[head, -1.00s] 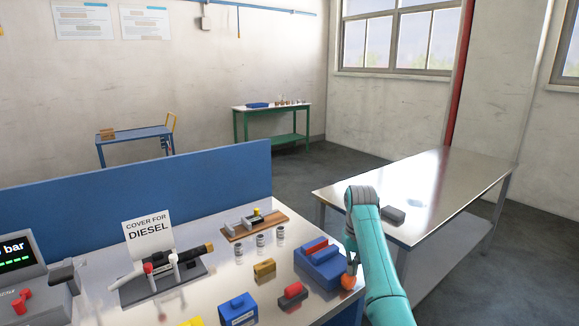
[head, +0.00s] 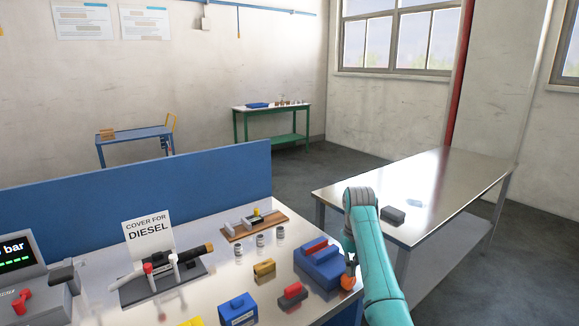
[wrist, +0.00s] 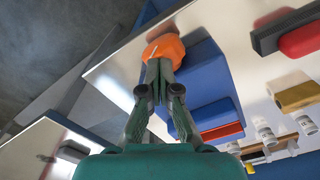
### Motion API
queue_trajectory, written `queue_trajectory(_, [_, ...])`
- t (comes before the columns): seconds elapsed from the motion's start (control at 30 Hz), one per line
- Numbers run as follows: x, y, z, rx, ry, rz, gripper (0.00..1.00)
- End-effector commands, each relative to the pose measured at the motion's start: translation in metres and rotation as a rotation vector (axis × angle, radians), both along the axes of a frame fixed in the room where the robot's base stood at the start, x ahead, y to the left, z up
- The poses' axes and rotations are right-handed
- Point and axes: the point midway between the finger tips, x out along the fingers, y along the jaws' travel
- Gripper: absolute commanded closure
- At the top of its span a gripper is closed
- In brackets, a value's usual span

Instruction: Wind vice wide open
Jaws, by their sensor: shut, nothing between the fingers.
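The blue vice (head: 318,268) stands at the right end of the near bench, with a red part in its top. It also shows in the wrist view (wrist: 203,75). An orange knob (head: 347,283) sits at its near right end; in the wrist view the knob (wrist: 165,47) lies just beyond my fingertips. My gripper (wrist: 159,65) is shut and empty, its fingertips together at the knob's edge. I cannot tell whether they touch it. In the head view my gripper (head: 350,268) is small and partly hidden by my arm.
A red-and-dark block (head: 292,294), a blue box (head: 238,309) and a brass-coloured block (head: 264,268) lie left of the vice. Several small vials (head: 260,241) stand behind. A steel table (head: 440,190) on the right holds a dark block (head: 392,215).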

Motion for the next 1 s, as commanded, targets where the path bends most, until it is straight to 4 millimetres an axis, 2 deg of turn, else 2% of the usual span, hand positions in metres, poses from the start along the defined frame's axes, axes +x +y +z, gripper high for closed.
queue_trajectory(0.03, [-0.0028, 0.0014, -0.0059, 0.001, 0.012, 0.002, 1.0])
queue_trajectory(1.0, [-0.0077, 0.006, -0.0069, 0.0, 0.017, 0.001, 1.0])
